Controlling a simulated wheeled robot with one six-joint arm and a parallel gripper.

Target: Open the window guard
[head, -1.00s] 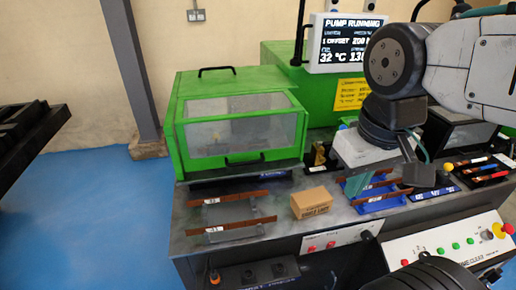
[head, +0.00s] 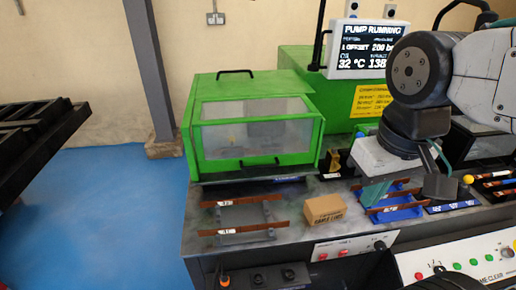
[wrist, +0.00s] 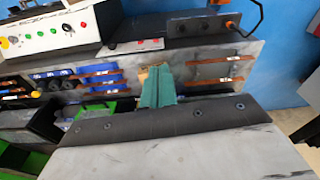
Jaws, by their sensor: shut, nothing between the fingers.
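The window guard (head: 257,139) is a green-framed clear panel on the front of the green machine housing (head: 222,88) at the left of the bench. It is down and closed, with a dark handle (head: 259,163) along its lower edge. My gripper (head: 374,193) has teal fingers, shut and empty, pointing down over the bench right of the cardboard box and well right of the guard. In the wrist view my gripper (wrist: 155,88) shows its fingers together, partly in front of the cardboard box (wrist: 142,76). The guard is not clear in the wrist view.
The cardboard box (head: 325,209) stands on the bench between two racks. A grey rack (head: 243,215) with copper bars lies before the guard; a blue rack (head: 397,213) with bars is at right. A display (head: 364,48) stands behind. Blue floor at left is free.

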